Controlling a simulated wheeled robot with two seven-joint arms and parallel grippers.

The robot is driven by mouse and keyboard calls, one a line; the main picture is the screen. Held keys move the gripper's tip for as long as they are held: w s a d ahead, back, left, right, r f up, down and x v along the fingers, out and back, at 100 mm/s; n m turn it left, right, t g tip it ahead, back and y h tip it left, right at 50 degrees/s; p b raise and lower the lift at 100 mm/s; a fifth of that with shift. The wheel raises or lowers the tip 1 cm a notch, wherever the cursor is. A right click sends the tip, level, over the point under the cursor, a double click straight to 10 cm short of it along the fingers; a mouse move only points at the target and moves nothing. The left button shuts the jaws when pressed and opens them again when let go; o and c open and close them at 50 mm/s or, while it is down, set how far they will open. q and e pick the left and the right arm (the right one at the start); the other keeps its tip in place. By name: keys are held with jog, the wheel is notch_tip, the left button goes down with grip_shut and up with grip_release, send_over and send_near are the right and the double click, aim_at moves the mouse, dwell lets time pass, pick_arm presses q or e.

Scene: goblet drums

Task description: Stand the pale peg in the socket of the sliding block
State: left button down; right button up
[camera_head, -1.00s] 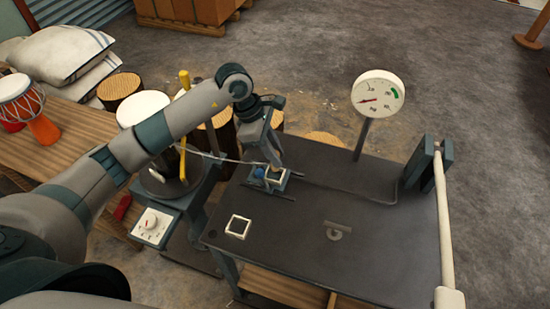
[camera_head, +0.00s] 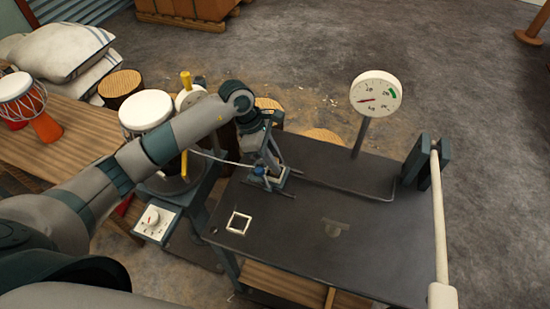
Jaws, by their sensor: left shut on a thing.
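The sliding block (camera_head: 285,180) is a small blue-grey carriage on thin rails at the left rear of the dark table (camera_head: 300,225). A blue knob (camera_head: 259,171) is at its left side. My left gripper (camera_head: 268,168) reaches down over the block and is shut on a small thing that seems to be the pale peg. The peg is almost wholly hidden by the fingers, and I cannot tell whether it stands in the socket. The socket is covered too. My right gripper is not in view.
A dial gauge (camera_head: 376,94) stands on a post at the back. A long white bar (camera_head: 440,230) runs along the right edge. A pale cord (camera_head: 215,157) reaches the block from the left.

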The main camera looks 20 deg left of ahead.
pick_arm(q)
jog(key=shift+f, duration=0.1)
jog(key=shift+f, duration=0.1)
jog(key=c, duration=1.6)
grip_release()
jog(key=shift+r, duration=0.3)
jog(key=shift+a+r, duration=0.15)
jog(key=shift+b+v, duration=1.75)
jog(key=shift+v, duration=4)
